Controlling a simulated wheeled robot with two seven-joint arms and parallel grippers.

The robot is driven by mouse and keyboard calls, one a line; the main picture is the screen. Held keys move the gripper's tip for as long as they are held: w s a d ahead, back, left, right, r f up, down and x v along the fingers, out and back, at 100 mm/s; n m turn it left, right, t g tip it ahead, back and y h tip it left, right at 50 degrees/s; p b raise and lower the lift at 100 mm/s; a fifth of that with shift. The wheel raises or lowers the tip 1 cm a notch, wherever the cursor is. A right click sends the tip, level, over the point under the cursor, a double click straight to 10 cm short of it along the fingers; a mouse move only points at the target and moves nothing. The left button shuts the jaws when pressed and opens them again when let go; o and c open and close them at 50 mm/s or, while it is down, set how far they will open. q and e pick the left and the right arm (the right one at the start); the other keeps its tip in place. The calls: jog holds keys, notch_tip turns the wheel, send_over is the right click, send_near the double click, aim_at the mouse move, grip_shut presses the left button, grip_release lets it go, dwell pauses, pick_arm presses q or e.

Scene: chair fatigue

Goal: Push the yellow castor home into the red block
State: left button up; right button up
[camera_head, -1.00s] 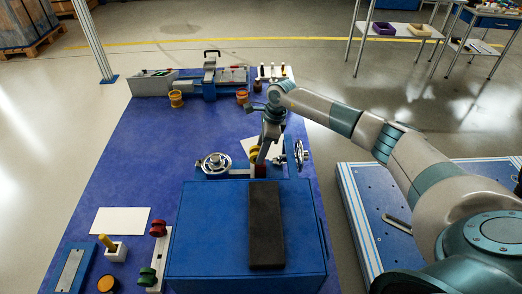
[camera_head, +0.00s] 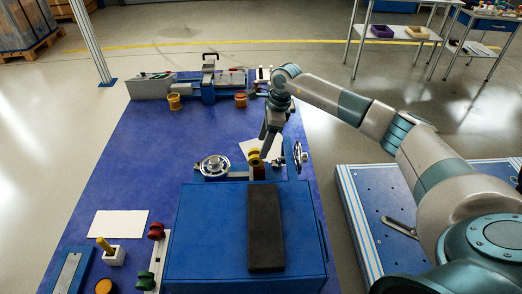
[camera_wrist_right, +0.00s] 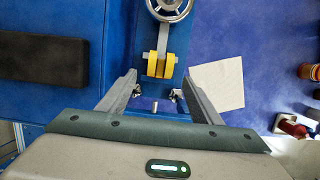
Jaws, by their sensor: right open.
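The yellow castor (camera_head: 255,158), a twin wheel, stands at the back of the blue box, just above the small dark red block (camera_head: 258,173). Whether it is fully seated in the block cannot be told. In the right wrist view the castor (camera_wrist_right: 160,66) is ahead of the fingertips, with a grey bar running up from it. My right gripper (camera_head: 266,152) is beside and slightly behind the castor. The wrist view shows its two fingers (camera_wrist_right: 158,82) spread apart with nothing gripped between them. The red block is not discernible there. My left gripper is out of view.
A chrome handwheel (camera_head: 214,165) stands left of the castor and another (camera_head: 299,156) right of it. A long dark pad (camera_head: 265,230) lies on the blue box (camera_head: 215,235). White paper (camera_wrist_right: 218,83) lies right of the gripper. The blue mat (camera_head: 150,160) is clear at centre left.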

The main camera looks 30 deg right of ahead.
jog(key=b+v, duration=0.1)
jog(key=v, duration=1.1)
dwell(0.5)
